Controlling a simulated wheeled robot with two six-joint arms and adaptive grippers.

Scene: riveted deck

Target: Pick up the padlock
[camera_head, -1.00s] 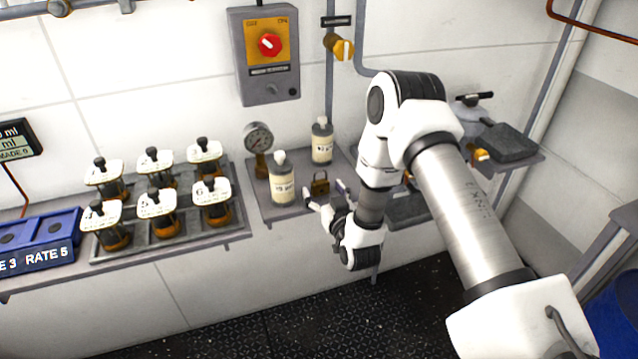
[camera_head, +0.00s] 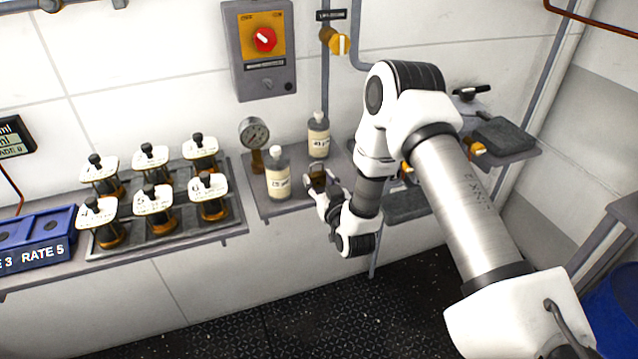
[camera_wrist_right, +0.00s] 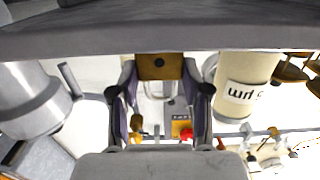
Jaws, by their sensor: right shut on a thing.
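The padlock (camera_head: 317,179) is a small brown-gold block with a dark keyhole, near the front of the small grey shelf (camera_head: 290,206). In the right wrist view the padlock (camera_wrist_right: 160,66) sits between the two fingers. My right gripper (camera_head: 323,188) is shut on it, one finger on each side. Whether the padlock touches the shelf I cannot tell. My left gripper is not in view.
Two labelled bottles (camera_head: 278,178) (camera_head: 318,138) stand left of and behind the padlock. A gauge (camera_head: 254,133) stands at the shelf's back left. A rack (camera_head: 236,222) of several amber vials is further left. A switch box (camera_head: 260,50) hangs above.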

